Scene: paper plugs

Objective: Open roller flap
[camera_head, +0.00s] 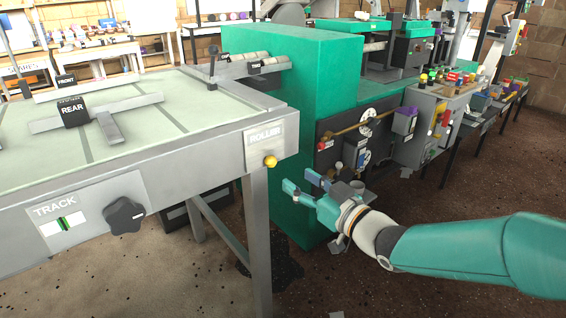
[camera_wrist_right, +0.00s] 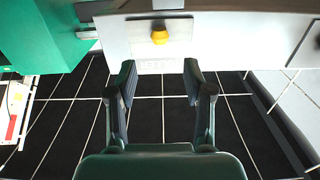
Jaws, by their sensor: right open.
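The roller flap (camera_head: 264,145) is a pale metal plate marked ROLLER at the right corner of the grey table. It appears flush with the table's side. A yellow knob (camera_head: 270,161) sits on its lower part. The flap (camera_wrist_right: 140,45) and knob (camera_wrist_right: 160,37) also show in the right wrist view, ahead of the fingers. My right gripper (camera_head: 299,181) is open and empty, just right of and a little below the knob in the head view. In the wrist view its two fingers (camera_wrist_right: 160,72) point toward the knob, apart from it. My left gripper is not in view.
The grey table (camera_head: 130,165) carries a REAR block (camera_head: 72,111) and metal guide bars. A black star knob (camera_head: 125,215) and TRACK panel (camera_head: 57,208) are on its front. A green machine body (camera_head: 300,80) stands behind the flap. The floor below my right arm looks mostly clear.

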